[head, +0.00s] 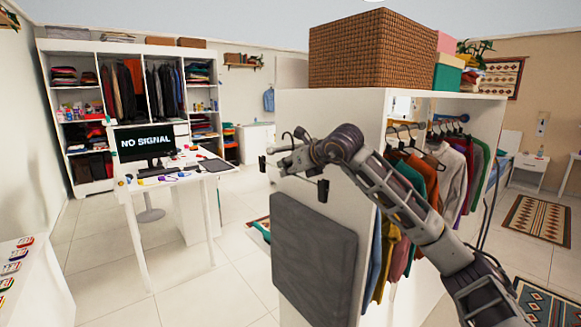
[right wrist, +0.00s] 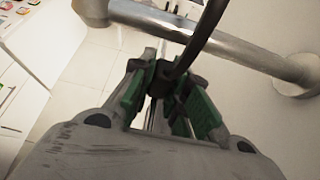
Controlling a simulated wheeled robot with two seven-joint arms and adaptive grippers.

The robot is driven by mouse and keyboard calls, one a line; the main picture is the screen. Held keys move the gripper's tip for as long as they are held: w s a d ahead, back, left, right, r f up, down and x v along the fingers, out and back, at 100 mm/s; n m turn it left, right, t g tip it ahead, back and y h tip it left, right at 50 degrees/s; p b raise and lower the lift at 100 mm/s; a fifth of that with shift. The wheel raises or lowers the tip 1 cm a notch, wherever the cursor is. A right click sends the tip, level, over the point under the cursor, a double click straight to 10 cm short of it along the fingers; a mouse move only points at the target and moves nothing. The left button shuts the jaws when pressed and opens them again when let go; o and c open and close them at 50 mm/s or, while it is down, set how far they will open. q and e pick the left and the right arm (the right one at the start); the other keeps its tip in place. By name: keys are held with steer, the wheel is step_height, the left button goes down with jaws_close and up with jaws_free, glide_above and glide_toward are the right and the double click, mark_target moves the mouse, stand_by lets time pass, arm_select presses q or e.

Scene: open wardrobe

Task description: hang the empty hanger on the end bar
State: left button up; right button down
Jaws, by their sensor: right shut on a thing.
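My right gripper (head: 292,160) is at the near end panel of the white wardrobe unit in the head view. In the right wrist view its green-padded fingers (right wrist: 172,88) are shut on a thin dark rod, which looks like part of the hanger (right wrist: 207,32). The rod slants up past the silver end bar (right wrist: 240,54), on the camera's side of it. Whether it touches the bar I cannot tell. The bar ends in a round wall flange at the right. My left gripper is not in view.
A grey flat panel (head: 312,262) is on the unit's end below my right gripper. Clothes (head: 425,175) hang inside the unit behind my right arm. A wicker box (head: 372,50) stands on top. A desk with a monitor (head: 145,142) stands left, with open floor between.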

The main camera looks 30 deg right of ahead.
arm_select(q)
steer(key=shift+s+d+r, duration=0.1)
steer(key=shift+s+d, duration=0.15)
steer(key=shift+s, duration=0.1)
arm_select(e)
steer(key=shift+w, duration=0.25)
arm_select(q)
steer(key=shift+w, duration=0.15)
arm_select(e)
steer(key=shift+f, duration=0.1)
steer(key=shift+f+b, duration=0.3)
steer(key=shift+f, duration=0.05)
steer(key=shift+f+b, duration=0.5)
steer(key=shift+f, duration=0.05)
steer(key=shift+f+b, duration=0.4)
steer(key=shift+f, duration=0.05)
steer(key=shift+a, duration=0.1)
steer(key=shift+f, duration=0.15)
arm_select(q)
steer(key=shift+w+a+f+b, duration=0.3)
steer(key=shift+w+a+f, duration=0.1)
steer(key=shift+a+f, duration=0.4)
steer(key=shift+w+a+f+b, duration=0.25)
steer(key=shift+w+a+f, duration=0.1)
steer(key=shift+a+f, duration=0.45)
arm_select(e)
steer(key=shift+f, duration=0.35)
